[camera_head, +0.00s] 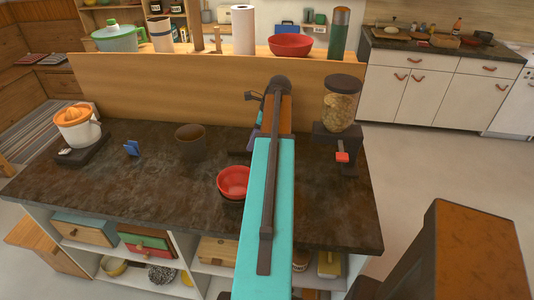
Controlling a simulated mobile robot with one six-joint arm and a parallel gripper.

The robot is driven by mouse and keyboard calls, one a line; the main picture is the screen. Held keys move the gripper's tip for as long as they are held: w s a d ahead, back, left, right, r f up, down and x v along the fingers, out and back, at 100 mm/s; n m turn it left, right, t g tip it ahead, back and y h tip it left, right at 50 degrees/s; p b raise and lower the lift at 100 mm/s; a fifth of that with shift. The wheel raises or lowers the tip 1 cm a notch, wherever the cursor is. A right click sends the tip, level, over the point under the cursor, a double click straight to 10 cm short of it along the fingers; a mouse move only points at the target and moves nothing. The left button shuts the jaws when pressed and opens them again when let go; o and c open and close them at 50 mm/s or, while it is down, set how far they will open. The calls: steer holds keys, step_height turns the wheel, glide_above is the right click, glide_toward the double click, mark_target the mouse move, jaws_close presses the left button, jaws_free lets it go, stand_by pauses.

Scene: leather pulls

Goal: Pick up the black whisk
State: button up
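I cannot make out a black whisk anywhere in the head view. My arm reaches forward over the dark counter (130,192) and covers part of it. A small dark claw-like part (252,96) juts left near the far end of my arm, in front of the wooden back panel. It looks like part of my gripper, but it is too small to tell if it is open or holds anything. A bluish thing (257,135) shows partly behind my arm, too hidden to name.
A dispenser (341,105) stands to the right. A citrus juicer (77,128) and a small blue item (132,148) are on the left. The raised wooden ledge (170,88) bounds the back.

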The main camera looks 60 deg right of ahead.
steer(key=shift+p+x, duration=1.05)
steer(key=shift+x, duration=1.5)
steer(key=shift+d, duration=0.15)
jaws_close()
